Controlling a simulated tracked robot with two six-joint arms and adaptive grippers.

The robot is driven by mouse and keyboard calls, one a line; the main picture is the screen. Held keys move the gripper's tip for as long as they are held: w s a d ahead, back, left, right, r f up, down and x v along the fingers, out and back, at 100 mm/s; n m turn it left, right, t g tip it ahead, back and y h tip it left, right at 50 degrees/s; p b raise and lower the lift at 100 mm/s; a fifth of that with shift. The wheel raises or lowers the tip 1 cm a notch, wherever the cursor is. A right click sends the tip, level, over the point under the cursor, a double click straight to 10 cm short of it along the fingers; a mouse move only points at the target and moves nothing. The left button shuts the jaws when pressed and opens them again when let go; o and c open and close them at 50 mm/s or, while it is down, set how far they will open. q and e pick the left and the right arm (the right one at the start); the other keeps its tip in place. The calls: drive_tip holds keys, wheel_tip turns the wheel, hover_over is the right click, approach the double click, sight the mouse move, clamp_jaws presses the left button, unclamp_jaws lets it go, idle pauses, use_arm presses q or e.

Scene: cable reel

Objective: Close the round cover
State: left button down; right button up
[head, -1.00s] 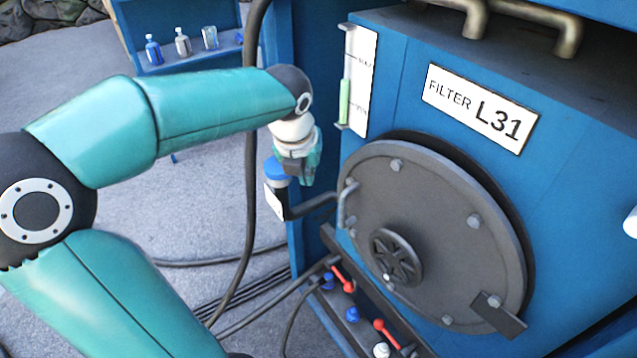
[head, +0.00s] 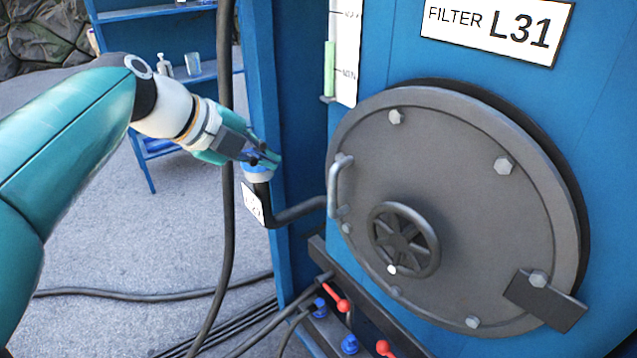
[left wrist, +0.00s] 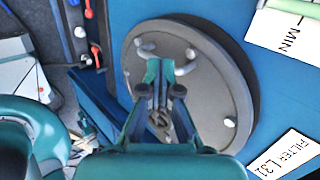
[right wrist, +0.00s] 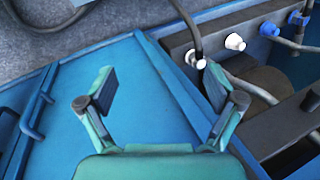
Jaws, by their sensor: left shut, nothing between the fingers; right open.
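The round cover (head: 460,180) is a grey disc with bolts, a small handwheel (head: 403,240) and a bar handle (head: 338,185) at its left edge. It stands at the blue cabinet front, with a dark rim showing behind its upper right edge. My left gripper (head: 270,160) is shut and empty, left of the cover and apart from it, in front of the blue-capped pipe. In the left wrist view the cover (left wrist: 215,100) lies beyond the gripper (left wrist: 160,75), whose fingers hide part of the handwheel. My right gripper (right wrist: 158,85) is open and empty above a blue panel.
A black pipe (head: 298,210) with a white tag runs beside the cover's left edge. Red-handled valves (head: 340,303) sit on a ledge below it. A black hose (head: 225,180) hangs at left. A shelf (head: 195,75) with bottles stands behind.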

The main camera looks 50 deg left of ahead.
use_arm(q)
drive_tip(key=p, duration=0.5)
approach(328, 171)
drive_tip(key=x, duration=0.5)
drive_tip(key=shift+s+f, duration=0.2)
drive_tip(key=shift+f, duration=0.15)
drive_tip(key=shift+w+f, duration=0.15)
drive_tip(key=shift+w, duration=0.5)
drive_tip(key=shift+a, duration=0.1)
